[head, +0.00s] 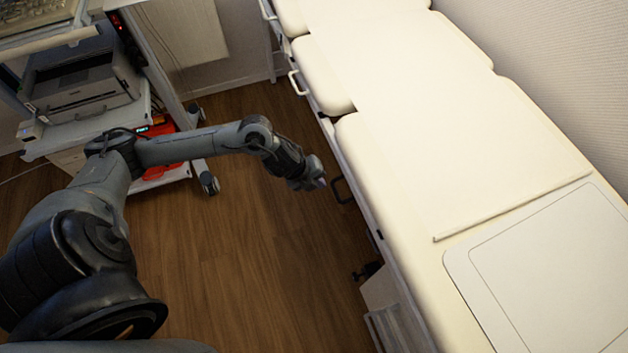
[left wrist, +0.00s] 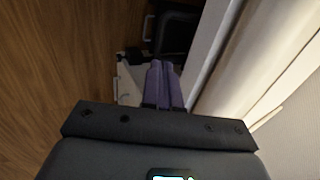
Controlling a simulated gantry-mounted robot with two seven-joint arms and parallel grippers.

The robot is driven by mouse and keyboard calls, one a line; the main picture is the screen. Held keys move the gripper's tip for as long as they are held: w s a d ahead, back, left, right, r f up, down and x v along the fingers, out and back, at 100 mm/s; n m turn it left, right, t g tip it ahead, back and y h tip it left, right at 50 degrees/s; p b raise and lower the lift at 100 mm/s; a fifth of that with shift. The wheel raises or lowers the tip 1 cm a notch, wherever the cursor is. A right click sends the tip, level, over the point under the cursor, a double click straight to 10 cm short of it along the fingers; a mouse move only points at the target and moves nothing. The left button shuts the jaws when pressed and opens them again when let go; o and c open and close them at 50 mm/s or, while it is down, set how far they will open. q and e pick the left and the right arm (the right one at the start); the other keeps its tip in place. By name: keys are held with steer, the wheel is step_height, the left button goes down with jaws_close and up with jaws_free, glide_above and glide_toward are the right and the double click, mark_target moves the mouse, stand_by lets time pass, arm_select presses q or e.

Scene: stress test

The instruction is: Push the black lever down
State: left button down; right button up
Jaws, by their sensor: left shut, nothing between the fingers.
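A black loop-shaped lever (head: 342,190) sticks out from the near side of the cream examination bed (head: 440,120). My left gripper (head: 321,183) is at the bed's side, just left of the lever and very close to it; I cannot tell whether they touch. In the left wrist view its two purple fingers (left wrist: 164,85) are together with nothing between them. A dark shape (left wrist: 178,32) lies beyond the fingertips there; I cannot tell whether it is the lever. My right gripper is not in view.
White handles (head: 297,83) sit farther along the bed's side. A small black fitting (head: 368,271) is lower down, nearer me. A printer (head: 85,85) stands on a wheeled cart at the left. The wooden floor (head: 245,260) between is clear.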

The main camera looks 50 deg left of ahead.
mark_target(335, 193)
arm_select(q)
steer(key=b+x, duration=0.4)
steer(key=x, duration=0.5)
steer(key=shift+d+f+b, duration=0.1)
steer(key=shift+f+b, duration=0.05)
steer(key=shift+b, duration=0.15)
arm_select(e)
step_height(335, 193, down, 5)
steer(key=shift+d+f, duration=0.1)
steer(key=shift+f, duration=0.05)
arm_select(q)
steer(key=shift+w, duration=0.1)
